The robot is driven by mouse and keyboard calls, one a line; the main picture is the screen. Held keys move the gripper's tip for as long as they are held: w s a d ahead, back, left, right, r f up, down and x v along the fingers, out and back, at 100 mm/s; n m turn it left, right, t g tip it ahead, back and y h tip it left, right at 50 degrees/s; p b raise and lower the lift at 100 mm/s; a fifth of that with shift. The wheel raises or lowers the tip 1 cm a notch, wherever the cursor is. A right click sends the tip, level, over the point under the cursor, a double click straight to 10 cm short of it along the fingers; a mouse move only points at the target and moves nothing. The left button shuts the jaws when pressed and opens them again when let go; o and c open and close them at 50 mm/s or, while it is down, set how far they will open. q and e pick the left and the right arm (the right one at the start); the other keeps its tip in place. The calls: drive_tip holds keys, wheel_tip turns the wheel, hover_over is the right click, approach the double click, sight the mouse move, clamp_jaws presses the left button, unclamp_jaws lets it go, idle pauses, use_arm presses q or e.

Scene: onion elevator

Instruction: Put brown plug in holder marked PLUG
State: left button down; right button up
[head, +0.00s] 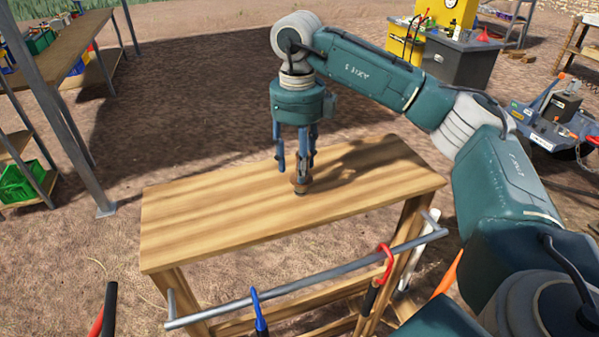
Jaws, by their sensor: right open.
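A small brown plug (299,186) stands on the wooden table (210,220), right of the middle of its top. My right gripper (298,164) points straight down over the plug, with its blue fingers open and spread around and just above it. The fingers partly hide the plug's upper part, and I cannot tell whether any finger touches it. My left gripper is not in view. I see no holder with a readable PLUG mark.
A metal rail (320,275) runs along the table's front with tools hanging on it, including a red hook (386,263) and a blue-handled tool (258,310). A shelf with a green crate (22,182) stands left. A grey-and-yellow workbench (458,60) stands back right. The tabletop's left half is clear.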

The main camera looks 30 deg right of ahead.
drive_tip(key=f, duration=0.1)
drive_tip(key=s+f+p, duration=0.1)
drive_tip(key=f, duration=0.1)
drive_tip(key=shift+f, duration=0.1)
drive_tip(key=shift+f+p, duration=0.3)
drive_tip(key=shift+w+f, duration=0.15)
drive_tip(key=shift+f, duration=0.05)
clamp_jaws()
drive_tip(key=shift+r, duration=0.15)
